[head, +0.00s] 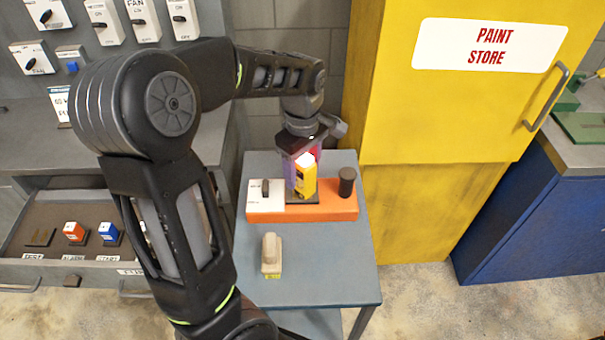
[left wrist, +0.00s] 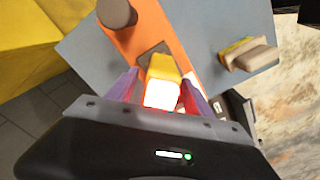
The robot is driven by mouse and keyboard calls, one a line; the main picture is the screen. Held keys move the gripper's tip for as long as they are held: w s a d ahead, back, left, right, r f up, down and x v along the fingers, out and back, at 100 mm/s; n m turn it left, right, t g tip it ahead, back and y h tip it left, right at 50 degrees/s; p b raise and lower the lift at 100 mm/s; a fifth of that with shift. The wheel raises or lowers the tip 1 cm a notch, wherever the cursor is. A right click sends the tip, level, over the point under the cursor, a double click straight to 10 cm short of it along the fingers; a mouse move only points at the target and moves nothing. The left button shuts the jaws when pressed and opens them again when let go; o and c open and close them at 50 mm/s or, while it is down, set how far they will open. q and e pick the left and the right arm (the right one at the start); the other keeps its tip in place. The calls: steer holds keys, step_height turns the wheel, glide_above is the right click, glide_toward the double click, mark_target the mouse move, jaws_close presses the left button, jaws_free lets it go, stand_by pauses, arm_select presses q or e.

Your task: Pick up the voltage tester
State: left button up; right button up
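A yellow block with a bright white top (head: 303,188), which looks like the voltage tester, stands upright on a dark pad on the orange base, on the small grey-blue table. It also shows in the left wrist view (left wrist: 163,68). My left gripper (head: 302,178) is above it, pointing down, with its purple fingers on either side of the block. In the left wrist view the fingers (left wrist: 160,82) look open, with a narrow gap beside the block. The block's lower part is partly hidden in the wrist view. My right gripper is not in view.
The orange base (head: 325,208) also carries a white switch box (head: 266,196) and a black knob (head: 347,181). A yellow cabinet (head: 430,120) rises close behind at right.

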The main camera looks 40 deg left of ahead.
arm_select(q)
jaws_close()
stand_by(0.4)
steer(key=shift+r, duration=0.15)
step_height(320, 180, up, 10)
steer(key=shift+f+b, duration=0.1)
steer(key=shift+b, duration=0.5)
stand_by(0.5)
